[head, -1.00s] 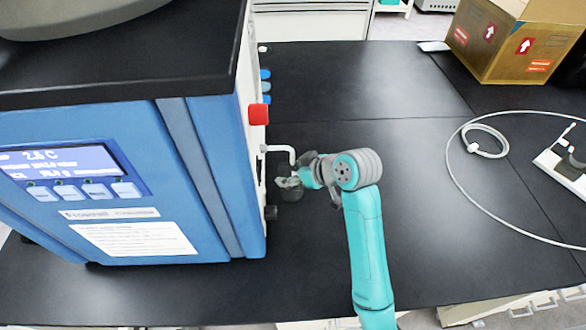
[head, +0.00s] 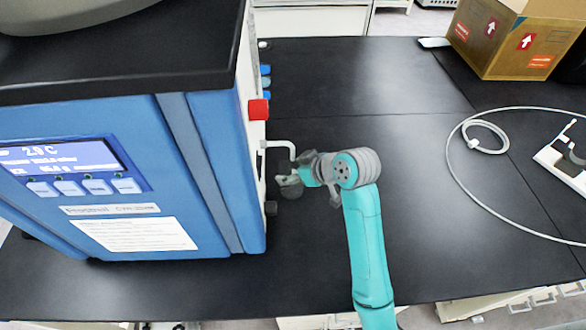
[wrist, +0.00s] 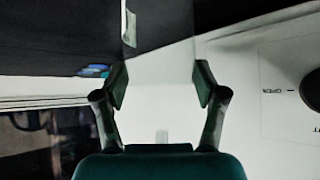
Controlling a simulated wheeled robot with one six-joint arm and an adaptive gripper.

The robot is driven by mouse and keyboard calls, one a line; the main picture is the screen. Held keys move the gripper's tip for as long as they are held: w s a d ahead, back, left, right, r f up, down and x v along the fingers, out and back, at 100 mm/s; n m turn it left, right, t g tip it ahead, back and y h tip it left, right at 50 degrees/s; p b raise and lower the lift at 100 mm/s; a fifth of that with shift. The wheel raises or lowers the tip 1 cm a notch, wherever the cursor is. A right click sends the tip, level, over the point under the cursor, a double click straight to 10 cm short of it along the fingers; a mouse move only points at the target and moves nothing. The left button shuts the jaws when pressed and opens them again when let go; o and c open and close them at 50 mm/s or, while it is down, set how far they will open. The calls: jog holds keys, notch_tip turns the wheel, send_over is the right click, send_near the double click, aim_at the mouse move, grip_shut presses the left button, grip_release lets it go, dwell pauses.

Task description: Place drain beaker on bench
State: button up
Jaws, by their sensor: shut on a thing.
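The drain beaker (head: 290,190) is a small, dark, see-through vessel beside the freeze dryer's right side, just below the bent white drain pipe (head: 281,144). My gripper (head: 292,179) is shut on it. In the wrist view, my two fingers (wrist: 160,85) stand apart on either side of a pale, see-through shape that I take to be the beaker. The black bench (head: 400,240) lies below. I cannot tell whether the beaker touches it.
A cardboard box (head: 510,40) and a looped white cable (head: 455,165) are at the right. The bench's middle is clear.

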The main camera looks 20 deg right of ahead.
jog(key=o, duration=1.8)
jog(key=v, duration=1.2)
jog(key=shift+s+f, duration=0.1)
